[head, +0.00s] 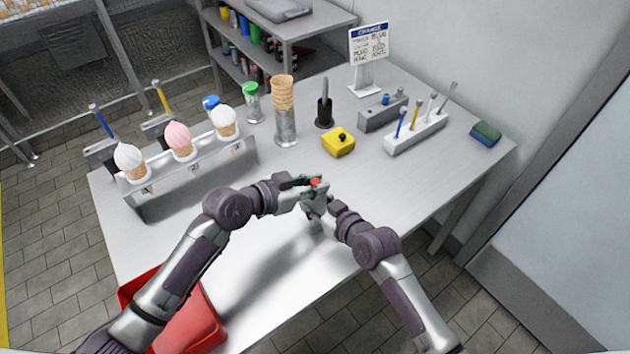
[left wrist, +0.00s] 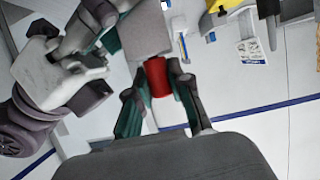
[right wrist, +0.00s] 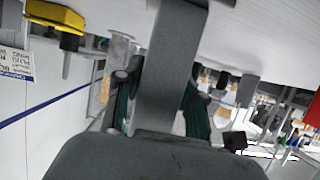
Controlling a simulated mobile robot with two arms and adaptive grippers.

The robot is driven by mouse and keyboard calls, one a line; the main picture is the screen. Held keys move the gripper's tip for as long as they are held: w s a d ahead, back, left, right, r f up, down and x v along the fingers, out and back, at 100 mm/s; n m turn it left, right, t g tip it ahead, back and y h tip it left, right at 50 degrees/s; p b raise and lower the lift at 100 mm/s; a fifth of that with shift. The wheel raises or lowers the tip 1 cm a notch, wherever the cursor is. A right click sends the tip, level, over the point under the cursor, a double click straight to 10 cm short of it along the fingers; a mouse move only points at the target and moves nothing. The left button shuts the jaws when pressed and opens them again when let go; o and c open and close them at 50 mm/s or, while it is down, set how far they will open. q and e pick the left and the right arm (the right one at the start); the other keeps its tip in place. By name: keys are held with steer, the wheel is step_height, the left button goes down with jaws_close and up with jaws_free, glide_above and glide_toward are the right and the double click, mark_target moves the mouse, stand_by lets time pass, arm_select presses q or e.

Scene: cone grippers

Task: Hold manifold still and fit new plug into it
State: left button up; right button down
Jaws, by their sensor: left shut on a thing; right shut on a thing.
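The red plug (left wrist: 157,77) is between the fingertips of my left gripper (left wrist: 160,92), which is shut on it. It shows as a small red spot in the head view (head: 315,182). The manifold, a grey block (left wrist: 145,33), is directly beyond the plug in the left wrist view. My right gripper (right wrist: 158,98) is shut on the manifold, which runs between its fingers as a grey bar (right wrist: 172,62). Both grippers meet above the table's front part. The plug's end appears against the block; I cannot tell whether it is inserted.
A rack (head: 195,165) with three ice-cream cones stands left. A cone stack (head: 284,95), a yellow block (head: 338,142), a grey block with a blue top piece (head: 376,115) and a white tool holder (head: 417,133) stand behind. A red bin (head: 200,325) is at front left.

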arm_select(q)
steer(key=o, duration=0.8)
steer(key=shift+o, duration=0.2)
steer(key=v, duration=1.2)
arm_select(e)
steer(key=shift+c, duration=1.4)
jaws_free()
steer(key=shift+o, duration=0.2)
steer(key=shift+o, duration=1.2)
